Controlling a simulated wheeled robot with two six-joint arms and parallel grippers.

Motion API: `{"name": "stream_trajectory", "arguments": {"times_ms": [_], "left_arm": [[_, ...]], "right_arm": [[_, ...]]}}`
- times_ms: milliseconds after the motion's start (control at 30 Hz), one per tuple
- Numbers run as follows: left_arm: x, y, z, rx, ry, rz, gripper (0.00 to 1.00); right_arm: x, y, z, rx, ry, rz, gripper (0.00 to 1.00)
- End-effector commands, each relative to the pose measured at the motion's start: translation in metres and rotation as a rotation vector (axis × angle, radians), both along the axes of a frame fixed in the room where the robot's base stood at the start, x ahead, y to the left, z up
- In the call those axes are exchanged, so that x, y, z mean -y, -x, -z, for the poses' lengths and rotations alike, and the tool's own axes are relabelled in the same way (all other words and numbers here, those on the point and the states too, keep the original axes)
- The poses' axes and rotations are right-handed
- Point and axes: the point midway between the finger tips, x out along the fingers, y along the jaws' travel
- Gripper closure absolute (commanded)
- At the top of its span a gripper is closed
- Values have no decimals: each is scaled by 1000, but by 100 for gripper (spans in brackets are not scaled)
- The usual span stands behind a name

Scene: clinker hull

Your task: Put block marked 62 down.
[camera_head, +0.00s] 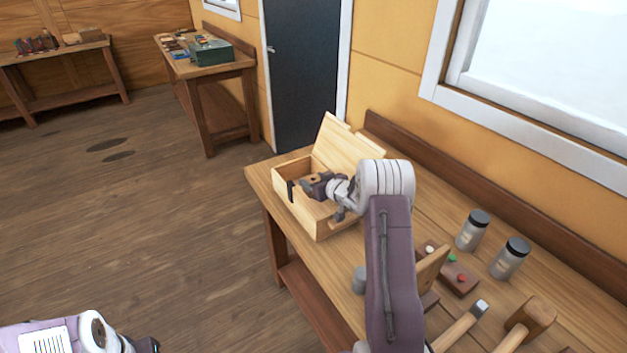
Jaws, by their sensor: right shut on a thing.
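My right arm reaches over the workbench, and its gripper (304,188) is at the open wooden box (316,222). The gripper is shut on a small brown wooden block (315,177), mostly hidden by the fingers; I take it for block 62, but no marking is readable. I cannot tell whether the block touches the box floor. The box lid (347,146) stands raised at the back. My left gripper (148,344) is at the bottom left edge, away from the bench, and its fingers are not clear.
On the workbench (427,212) stand two grey jars with dark lids (472,230) (510,258). Nearer are a small board with coloured knobs (455,272), a hammer (462,325) and a mallet (528,322). A grey cylinder (359,279) is beside my right arm.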

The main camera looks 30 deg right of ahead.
Motion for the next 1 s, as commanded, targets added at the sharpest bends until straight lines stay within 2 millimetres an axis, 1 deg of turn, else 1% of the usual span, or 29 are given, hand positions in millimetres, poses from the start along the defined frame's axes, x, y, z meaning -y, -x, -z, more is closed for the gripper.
{"name": "stream_trajectory", "arguments": {"times_ms": [33,67,100,367,467,533,567,633,800,900,1000], "left_arm": [[0,0,0,0,0,0,64],[0,0,0,0,0,0,64],[0,0,0,0,0,0,64],[0,0,-1,0,0,0,64],[0,0,-5,0,0,0,64],[0,0,-11,0,0,0,64],[0,0,-9,0,0,0,64],[0,0,-5,0,0,0,64],[0,0,-2,0,0,0,64],[0,0,-2,0,0,0,64],[0,0,-2,0,0,0,64]], "right_arm": [[0,0,-1,0,0,0,37],[0,0,-1,0,0,0,29],[0,0,-1,0,1,0,24],[0,0,-1,0,1,0,24],[0,0,-7,1,2,-1,24],[0,0,-18,1,3,-1,24],[1,4,-17,0,2,0,24],[2,19,-20,-1,1,2,24],[6,63,-39,1,1,4,24],[8,84,-49,1,1,4,24],[9,99,-54,1,1,3,24]]}}
